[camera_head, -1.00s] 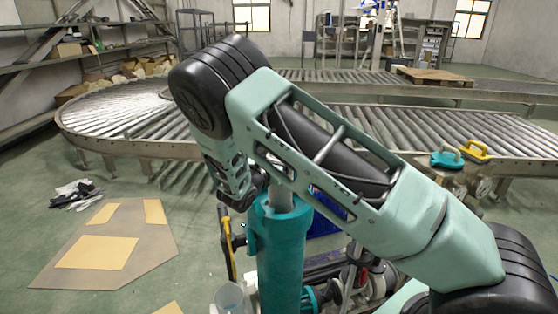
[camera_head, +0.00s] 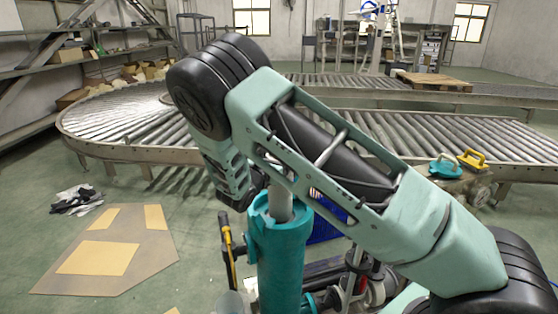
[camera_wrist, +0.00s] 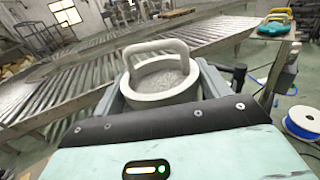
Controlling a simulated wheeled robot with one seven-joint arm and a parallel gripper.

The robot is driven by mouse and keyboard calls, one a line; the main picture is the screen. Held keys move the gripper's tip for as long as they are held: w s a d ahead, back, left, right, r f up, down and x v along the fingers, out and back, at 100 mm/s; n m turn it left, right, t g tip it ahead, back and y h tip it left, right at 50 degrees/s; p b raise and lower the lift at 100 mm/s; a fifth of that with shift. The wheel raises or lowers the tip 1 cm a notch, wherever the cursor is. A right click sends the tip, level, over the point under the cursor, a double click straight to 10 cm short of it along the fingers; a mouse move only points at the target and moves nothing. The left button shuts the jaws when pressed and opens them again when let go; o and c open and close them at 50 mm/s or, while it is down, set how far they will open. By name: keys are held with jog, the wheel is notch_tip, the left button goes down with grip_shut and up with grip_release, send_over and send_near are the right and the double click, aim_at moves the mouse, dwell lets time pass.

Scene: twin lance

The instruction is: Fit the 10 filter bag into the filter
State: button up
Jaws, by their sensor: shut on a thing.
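The filter is an upright teal cylinder (camera_head: 277,265) with an open top, in front of me in the head view. The filter bag (camera_head: 281,205) shows as a pale grey body below my arm, its lower part hidden inside the filter's mouth. In the wrist view its white ring top with a loop handle (camera_wrist: 157,47) and grey mesh inside sits between the fingers of my gripper (camera_wrist: 162,90). My gripper is shut on it, just above the filter. How deep the bag sits, and whether it touches the filter wall, cannot be told.
A roller conveyor (camera_head: 400,135) curves behind. Teal (camera_head: 445,167) and yellow (camera_head: 472,159) handled pieces lie at its right. A cardboard sheet (camera_head: 95,275) and gloves (camera_head: 77,200) lie on the floor at left. A blue-flanged spool (camera_wrist: 302,123) stands at right.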

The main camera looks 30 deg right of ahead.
jog(key=shift+r+p, duration=0.45)
jog(key=shift+r, duration=0.35)
notch_tip(320, 180, down, 10)
jog(key=b, duration=0.6)
jog(key=shift+b, duration=0.35)
dwell(4.0)
jog(key=o, duration=1.4)
jog(key=shift+f, duration=0.1)
notch_tip(320, 180, up, 10)
jog(key=shift+b, duration=1)
